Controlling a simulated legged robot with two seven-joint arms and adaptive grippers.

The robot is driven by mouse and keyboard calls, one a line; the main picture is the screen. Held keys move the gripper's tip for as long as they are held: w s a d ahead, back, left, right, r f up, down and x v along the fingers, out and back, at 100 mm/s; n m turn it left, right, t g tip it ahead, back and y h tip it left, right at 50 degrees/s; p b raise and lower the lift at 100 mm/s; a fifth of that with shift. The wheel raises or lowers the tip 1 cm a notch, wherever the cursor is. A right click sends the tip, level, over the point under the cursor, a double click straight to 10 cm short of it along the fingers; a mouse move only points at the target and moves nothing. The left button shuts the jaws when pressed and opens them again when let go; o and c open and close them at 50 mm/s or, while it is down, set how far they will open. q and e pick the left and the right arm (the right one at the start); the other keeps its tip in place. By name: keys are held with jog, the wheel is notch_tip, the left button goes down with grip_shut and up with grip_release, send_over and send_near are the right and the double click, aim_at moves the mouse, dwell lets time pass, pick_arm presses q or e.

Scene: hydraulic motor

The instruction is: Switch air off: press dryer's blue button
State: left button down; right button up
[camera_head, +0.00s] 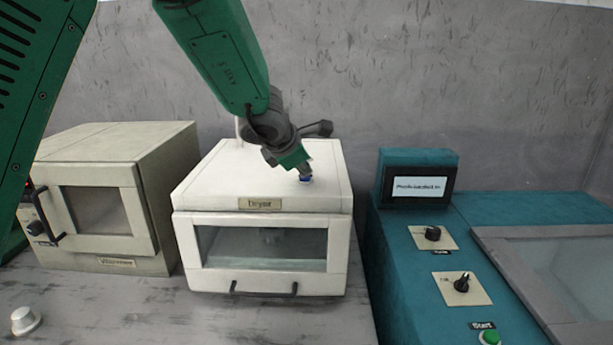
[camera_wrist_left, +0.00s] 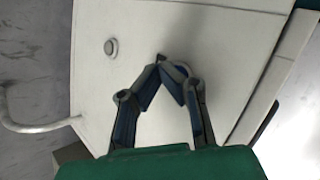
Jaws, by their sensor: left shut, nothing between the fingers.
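The white dryer (camera_head: 262,190) stands in the middle of the head view, with a "Dryer" label on its front edge. A small blue button (camera_head: 305,180) shows on its top, right at my fingertips. My left gripper (camera_head: 303,172) is shut and empty, pointing down at the button. I cannot tell whether the tips touch it. In the left wrist view the closed fingertips (camera_wrist_left: 161,60) are over the white dryer top (camera_wrist_left: 215,75), and no blue button is clearly visible there. A round grey button (camera_wrist_left: 111,47) is on the dryer top beside them. My right gripper is out of view.
A beige oven-like box (camera_head: 115,190) stands left of the dryer, and a teal control cabinet (camera_head: 400,240) with knobs and a green button (camera_head: 489,337) stands right. A pale curved pipe (camera_wrist_left: 25,125) is beside the dryer top. A white knob (camera_head: 25,320) is at lower left.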

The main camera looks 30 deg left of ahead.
pick_arm(q)
jog(key=shift+r, duration=0.1)
jog(key=shift+r+p, duration=2.25)
jog(key=shift+r, duration=0.7)
